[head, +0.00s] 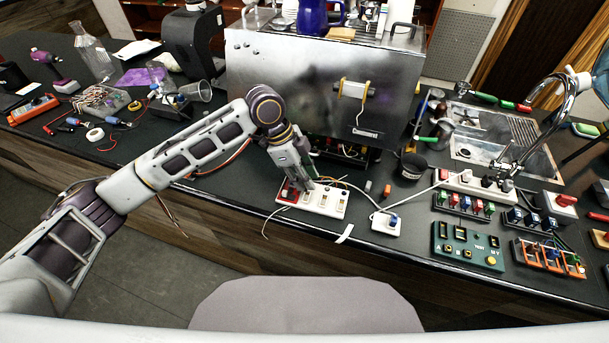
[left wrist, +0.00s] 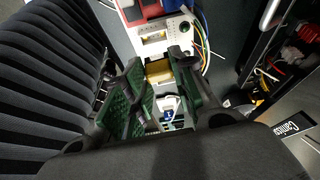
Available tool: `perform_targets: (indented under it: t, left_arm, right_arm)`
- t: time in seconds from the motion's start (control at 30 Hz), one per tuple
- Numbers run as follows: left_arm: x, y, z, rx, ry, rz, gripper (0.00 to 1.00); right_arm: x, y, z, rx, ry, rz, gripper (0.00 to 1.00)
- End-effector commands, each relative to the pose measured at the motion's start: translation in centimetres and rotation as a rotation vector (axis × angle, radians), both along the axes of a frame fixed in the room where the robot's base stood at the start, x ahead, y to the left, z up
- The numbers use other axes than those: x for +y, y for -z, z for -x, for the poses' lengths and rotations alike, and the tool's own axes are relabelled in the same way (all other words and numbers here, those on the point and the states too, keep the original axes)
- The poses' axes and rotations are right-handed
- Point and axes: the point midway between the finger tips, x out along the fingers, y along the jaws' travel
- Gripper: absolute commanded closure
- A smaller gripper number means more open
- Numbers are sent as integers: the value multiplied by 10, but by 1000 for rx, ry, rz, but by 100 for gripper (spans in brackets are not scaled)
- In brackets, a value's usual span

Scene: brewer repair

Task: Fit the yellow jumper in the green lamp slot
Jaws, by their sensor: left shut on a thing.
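My left gripper (head: 304,186) reaches down over a white board (head: 331,204) with a red left end, near the front edge of the bench. In the left wrist view, its green-padded fingers (left wrist: 160,92) are shut on the yellow jumper (left wrist: 158,71), which shows between the fingertips close above the white board (left wrist: 136,36). I cannot tell whether the jumper touches the board. Another pale yellow piece (left wrist: 154,37) sits in a window of the board. I cannot make out which slot has the green lamp; the fingers hide part of the board. My right gripper is not in view.
A steel brewer (head: 315,85) stands behind the board, its underside open with wires. A green test box (head: 467,246) and jumper racks crowd the right. Loose wires lie around.

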Motion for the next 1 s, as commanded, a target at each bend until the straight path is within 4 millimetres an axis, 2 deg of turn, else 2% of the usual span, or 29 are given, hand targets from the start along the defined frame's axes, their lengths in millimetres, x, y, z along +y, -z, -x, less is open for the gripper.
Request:
perform_targets:
  t: [0.2, 0.67, 1.0]
  left_arm:
    - [0, 0, 0, 1, 58, 1, 85]
    - [0, 1, 0, 1, 64, 0, 85]
    - [0, 10, 0, 1, 64, 0, 85]
  right_arm:
    - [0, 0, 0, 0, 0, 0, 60]
    - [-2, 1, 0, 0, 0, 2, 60]
    - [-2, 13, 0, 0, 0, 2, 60]
